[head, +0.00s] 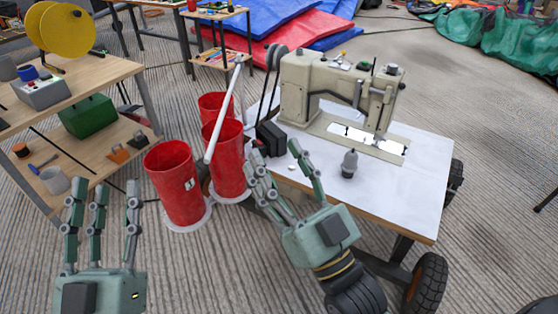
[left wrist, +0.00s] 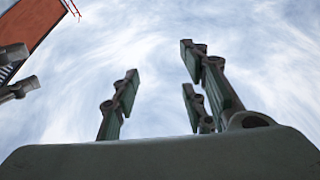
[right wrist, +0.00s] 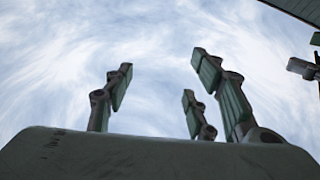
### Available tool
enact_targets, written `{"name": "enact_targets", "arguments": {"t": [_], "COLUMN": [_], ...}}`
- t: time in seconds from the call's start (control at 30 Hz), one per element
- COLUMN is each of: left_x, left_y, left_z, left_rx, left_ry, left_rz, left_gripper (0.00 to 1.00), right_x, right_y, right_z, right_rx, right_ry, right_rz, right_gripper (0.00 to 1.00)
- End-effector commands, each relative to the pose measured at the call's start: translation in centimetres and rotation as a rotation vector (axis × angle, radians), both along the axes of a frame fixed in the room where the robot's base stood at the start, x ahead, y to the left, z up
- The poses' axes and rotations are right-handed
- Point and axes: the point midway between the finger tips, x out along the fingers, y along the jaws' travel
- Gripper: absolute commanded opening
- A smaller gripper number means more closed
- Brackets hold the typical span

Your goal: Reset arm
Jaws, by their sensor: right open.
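My left gripper (head: 102,222) is at the lower left of the head view, its fingers pointing up, spread and empty. Its fingers also show against the sky in the left wrist view (left wrist: 160,85). My right gripper (head: 283,180) is in the lower middle of the head view, in front of the sewing table's left part. Its fingers are spread with nothing between them. In the right wrist view (right wrist: 160,85) they stand apart against the sky.
A sewing machine (head: 340,90) and a small grey bottle (head: 349,164) stand on a wheeled table (head: 415,190). Red buckets (head: 175,185) stand on the floor between the grippers. A wooden shelf (head: 100,75) is at the left. Open floor lies at the right.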

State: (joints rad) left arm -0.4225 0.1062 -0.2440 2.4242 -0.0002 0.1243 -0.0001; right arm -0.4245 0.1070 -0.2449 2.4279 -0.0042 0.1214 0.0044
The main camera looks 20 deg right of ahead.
Motion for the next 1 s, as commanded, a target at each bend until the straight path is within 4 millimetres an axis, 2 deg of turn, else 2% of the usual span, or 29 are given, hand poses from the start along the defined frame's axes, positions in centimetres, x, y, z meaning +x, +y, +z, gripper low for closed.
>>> {"name": "enact_targets", "arguments": {"t": [0.33,0.47,0.57,0.63,0.73,0.87,0.9,0.97,1.0], "left_x": [0.0,1.8,4.2,5.6,6.2,4.8,3.8,1.9,0.3], "left_y": [0.0,-0.4,-0.9,-1.1,-0.9,-0.1,0.3,1.0,1.5], "left_z": [0.2,-1.9,-6.0,-10.1,-16.6,-25.0,-27.4,-31.0,-33.1], "left_rx": [0.000,0.024,0.063,0.098,0.148,0.212,0.231,0.259,0.277], "left_ry": [-0.002,0.081,0.221,0.347,0.532,0.773,0.845,0.958,1.031], "left_rz": [0.001,0.002,0.005,0.008,0.013,0.020,0.022,0.025,0.027], "left_gripper": [0.40,0.40,0.40,0.40,0.40,0.40,0.40,0.40,0.40], "right_x": [0.2,1.9,4.3,5.6,6.3,4.8,3.9,1.9,0.3], "right_y": [0.0,0.4,0.8,1.0,0.9,0.1,-0.3,-1.0,-1.5], "right_z": [-0.1,-2.0,-6.1,-10.2,-16.7,-25.1,-27.5,-31.0,-33.2], "right_rx": [-0.001,-0.024,-0.064,-0.099,-0.149,-0.212,-0.231,-0.259,-0.279], "right_ry": [0.004,0.084,0.222,0.346,0.532,0.771,0.844,0.957,1.030], "right_rz": [-0.001,-0.004,-0.007,-0.010,-0.015,-0.021,-0.023,-0.026,-0.027], "right_gripper": [0.51,0.51,0.51,0.51,0.51,0.51,0.51,0.51,0.51]}}
